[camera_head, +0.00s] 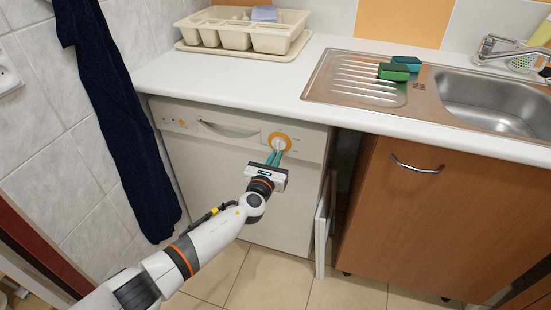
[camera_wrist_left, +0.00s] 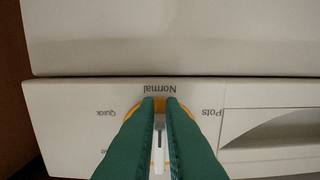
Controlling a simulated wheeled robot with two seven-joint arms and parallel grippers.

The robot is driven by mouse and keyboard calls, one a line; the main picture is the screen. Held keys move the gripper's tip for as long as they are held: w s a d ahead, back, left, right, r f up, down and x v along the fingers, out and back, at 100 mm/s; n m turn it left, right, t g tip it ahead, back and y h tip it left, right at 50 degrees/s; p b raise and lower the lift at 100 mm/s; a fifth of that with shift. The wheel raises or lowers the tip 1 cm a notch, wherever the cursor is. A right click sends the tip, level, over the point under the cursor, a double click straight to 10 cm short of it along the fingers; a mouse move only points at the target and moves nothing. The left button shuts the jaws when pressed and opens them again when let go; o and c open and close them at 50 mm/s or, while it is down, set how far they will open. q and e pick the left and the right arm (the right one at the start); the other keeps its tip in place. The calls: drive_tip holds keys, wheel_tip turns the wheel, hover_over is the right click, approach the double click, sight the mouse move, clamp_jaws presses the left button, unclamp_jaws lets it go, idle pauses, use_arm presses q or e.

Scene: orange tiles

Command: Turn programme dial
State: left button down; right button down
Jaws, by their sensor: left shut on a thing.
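The programme dial (camera_head: 280,140) is a round knob with an orange ring, on the right part of the dishwasher's (camera_head: 225,176) white front panel. In the left wrist view the orange ring (camera_wrist_left: 160,105) shows around and between my fingers, with the labels Normal, Pots and Quick around it. My left gripper (camera_head: 275,157) reaches the dial from the front. Its green fingers (camera_wrist_left: 159,130) are shut on the dial's raised white grip (camera_wrist_left: 159,155), one on each side. The fingers hide much of the dial. My right gripper is in neither view.
The dishwasher handle recess (camera_head: 228,130) lies left of the dial. A white worktop (camera_head: 240,85) overhangs the panel. A dark cloth (camera_head: 115,120) hangs at the left. A wooden cabinet (camera_head: 440,220) with a metal handle (camera_head: 416,166) stands at the right, past an open gap.

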use_arm(q)
drive_tip(key=shift+w+r, duration=0.3)
drive_tip(key=shift+r, duration=0.55)
drive_tip(key=c, duration=1)
unclamp_jaws()
drive_tip(key=shift+s, duration=0.15)
drive_tip(key=shift+f, duration=0.25)
